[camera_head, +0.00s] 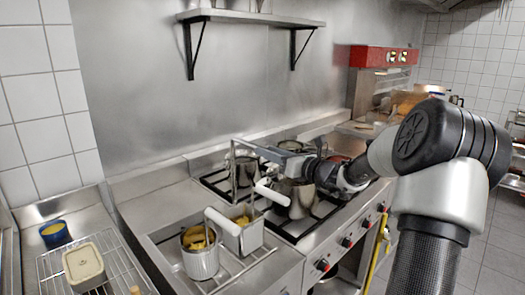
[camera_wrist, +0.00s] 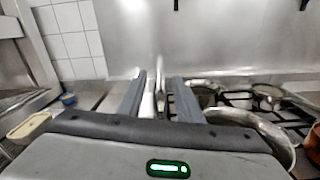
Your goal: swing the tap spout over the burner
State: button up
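The tap's thin metal spout (camera_head: 234,168) stands up at the left edge of the stove, with its top bending toward my gripper. My gripper (camera_head: 262,150) is above the stove, pointing left toward the spout. In the wrist view my gripper (camera_wrist: 158,88) has its two fingers apart, with the upright metal spout (camera_wrist: 160,75) showing in the gap between them. I cannot tell whether a finger touches it. The burner grates (camera_head: 322,212) are dark; pots and my wrist cover parts of them.
A metal pot (camera_head: 296,198) stands under my wrist, and other pans are behind it. Fryer baskets with white handles (camera_head: 200,262) are front left of the stove. A wire rack (camera_head: 115,245) holds a pale tub (camera_head: 84,264). A wall shelf (camera_head: 250,17) is overhead.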

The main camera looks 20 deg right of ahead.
jog(key=shift+x, duration=1.7)
grip_shut()
